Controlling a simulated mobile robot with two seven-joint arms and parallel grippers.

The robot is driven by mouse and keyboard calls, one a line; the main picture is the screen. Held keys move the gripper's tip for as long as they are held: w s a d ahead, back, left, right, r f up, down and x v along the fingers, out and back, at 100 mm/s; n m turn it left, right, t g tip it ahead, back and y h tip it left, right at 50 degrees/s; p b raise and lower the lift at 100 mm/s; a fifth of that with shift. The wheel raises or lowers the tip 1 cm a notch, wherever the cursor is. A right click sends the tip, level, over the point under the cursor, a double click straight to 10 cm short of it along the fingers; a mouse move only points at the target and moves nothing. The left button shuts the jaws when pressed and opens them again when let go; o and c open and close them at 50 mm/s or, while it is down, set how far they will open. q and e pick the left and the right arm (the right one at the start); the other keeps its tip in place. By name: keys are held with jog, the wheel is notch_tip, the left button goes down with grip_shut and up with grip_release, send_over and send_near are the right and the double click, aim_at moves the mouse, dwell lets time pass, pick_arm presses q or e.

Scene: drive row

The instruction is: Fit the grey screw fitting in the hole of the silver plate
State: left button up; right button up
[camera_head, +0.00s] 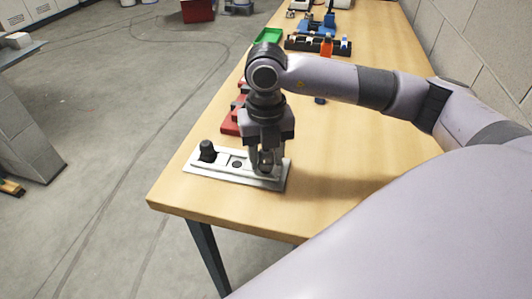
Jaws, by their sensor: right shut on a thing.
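The silver plate (215,174) lies flat near the front left corner of the wooden table. A dark knob-like piece (207,150) stands upright on its left end, and a dark square opening (237,163) shows near its middle. My right gripper (266,166) points down over the right part of the plate. It is shut on a small greyish piece, likely the grey screw fitting (266,158), mostly hidden between the fingers. I cannot tell whether the fitting is in a hole or just above the plate. My left gripper is not in view.
A red object (231,124) sits just behind the plate, partly hidden by my arm. The table's front right is clear. A wall runs along the right.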

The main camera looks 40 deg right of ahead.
jog(key=shift+f, duration=0.25)
jog(key=o, duration=1.1)
jog(key=shift+o, duration=0.2)
jog(key=shift+r+b, duration=0.3)
jog(key=shift+r, duration=3.3)
